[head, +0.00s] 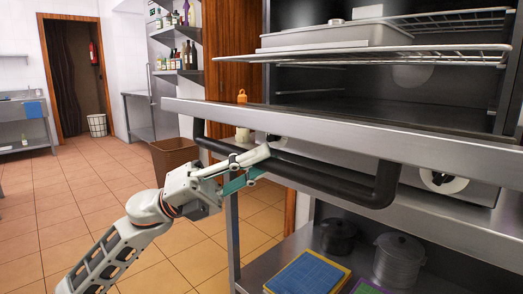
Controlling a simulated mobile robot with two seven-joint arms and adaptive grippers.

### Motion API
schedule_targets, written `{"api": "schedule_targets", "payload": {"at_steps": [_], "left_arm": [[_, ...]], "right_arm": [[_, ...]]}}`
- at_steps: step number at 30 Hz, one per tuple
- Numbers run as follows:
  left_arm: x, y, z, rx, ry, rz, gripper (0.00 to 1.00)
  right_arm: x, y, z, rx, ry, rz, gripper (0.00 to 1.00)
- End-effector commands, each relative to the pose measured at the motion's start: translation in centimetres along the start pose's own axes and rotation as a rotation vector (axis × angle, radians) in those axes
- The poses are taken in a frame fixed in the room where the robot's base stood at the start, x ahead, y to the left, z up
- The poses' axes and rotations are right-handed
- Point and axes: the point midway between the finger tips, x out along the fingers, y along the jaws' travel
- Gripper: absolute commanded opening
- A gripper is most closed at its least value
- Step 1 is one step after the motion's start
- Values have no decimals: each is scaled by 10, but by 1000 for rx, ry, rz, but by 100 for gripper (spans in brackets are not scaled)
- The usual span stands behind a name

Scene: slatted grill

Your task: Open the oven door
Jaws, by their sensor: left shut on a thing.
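The oven door (330,139) is folded down to about level, seen nearly edge-on as a steel slab across the right. The oven's dark inside (400,110) shows above it. The black bar handle (335,184) hangs below the door's front edge, on its outer face. My left gripper (262,163) is shut on the handle, left of its middle; the exact finger contact is partly hidden. My right gripper is not in view.
Slatted racks (450,52) and a metal tray (335,37) sit inside the oven. Below, a shelf holds pots (398,262) and a blue and yellow board (308,274). A brown bin (174,157) stands behind my left arm. Tiled floor at left is clear.

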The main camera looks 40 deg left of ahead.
Motion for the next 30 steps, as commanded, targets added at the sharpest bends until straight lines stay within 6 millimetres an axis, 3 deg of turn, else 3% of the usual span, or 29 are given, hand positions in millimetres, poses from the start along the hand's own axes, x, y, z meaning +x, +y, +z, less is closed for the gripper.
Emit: {"api": "schedule_targets", "payload": {"at_steps": [3,16,17,18,30], "left_arm": [[-3,9,-2,-2,-4,7,0],[-3,10,-1,2,-6,7,0],[-3,10,-1,2,-6,7,25],[-3,10,-1,2,-6,7,34],[-6,8,-2,0,-4,4,34]], "right_arm": [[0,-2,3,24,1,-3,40],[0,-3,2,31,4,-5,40],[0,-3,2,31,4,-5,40],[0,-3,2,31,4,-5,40],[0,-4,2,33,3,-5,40]]}}
